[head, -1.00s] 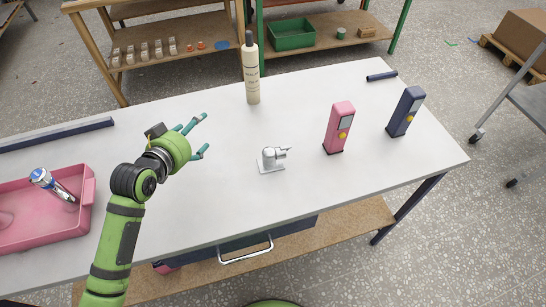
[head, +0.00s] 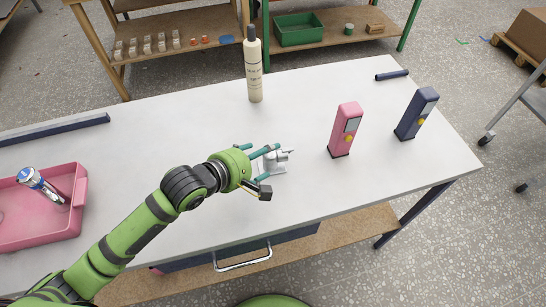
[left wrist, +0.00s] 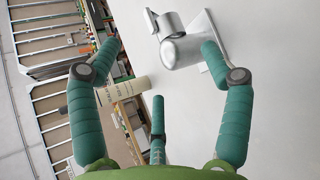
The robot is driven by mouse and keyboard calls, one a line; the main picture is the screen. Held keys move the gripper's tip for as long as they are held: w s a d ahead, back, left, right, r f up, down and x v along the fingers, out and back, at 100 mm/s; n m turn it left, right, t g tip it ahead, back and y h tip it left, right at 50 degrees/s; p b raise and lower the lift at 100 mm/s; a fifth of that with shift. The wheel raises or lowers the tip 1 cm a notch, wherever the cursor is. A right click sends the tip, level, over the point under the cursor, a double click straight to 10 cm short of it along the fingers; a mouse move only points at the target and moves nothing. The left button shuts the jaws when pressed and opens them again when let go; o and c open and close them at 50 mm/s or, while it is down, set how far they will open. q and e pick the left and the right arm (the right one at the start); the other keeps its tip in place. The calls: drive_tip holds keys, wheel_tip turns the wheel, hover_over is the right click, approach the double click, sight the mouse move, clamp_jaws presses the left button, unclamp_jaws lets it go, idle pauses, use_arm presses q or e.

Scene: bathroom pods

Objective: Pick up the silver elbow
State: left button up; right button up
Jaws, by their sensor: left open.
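The silver elbow (head: 279,161) is a small grey metal fitting on a flat base, standing on the white table (head: 330,185) near its middle. My left gripper (head: 264,160) is right beside it in the head view, its green fingers spread and partly covering it. In the left wrist view the silver elbow (left wrist: 181,50) lies ahead, close to the right finger and partly hidden by it. The left gripper (left wrist: 160,60) is open with nothing held. Whether a finger touches the elbow I cannot tell. My right gripper is not in view.
A cream bottle (head: 254,75) stands behind the elbow. A pink device (head: 345,130) and a dark blue device (head: 416,113) stand to its right. The table's front middle is clear.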

sight(276, 154)
use_arm(q)
drive_tip(key=shift+w+d+f, duration=0.15)
drive_tip(key=shift+d+f, duration=0.1)
drive_tip(key=shift+d, duration=0.1)
drive_tip(key=shift+p+x, duration=0.75)
drive_tip(key=shift+x, duration=2.4)
drive_tip(key=shift+d, duration=0.15)
drive_tip(key=shift+c, duration=0.5)
drive_tip(key=shift+s, duration=0.25)
drive_tip(key=c, duration=1.3)
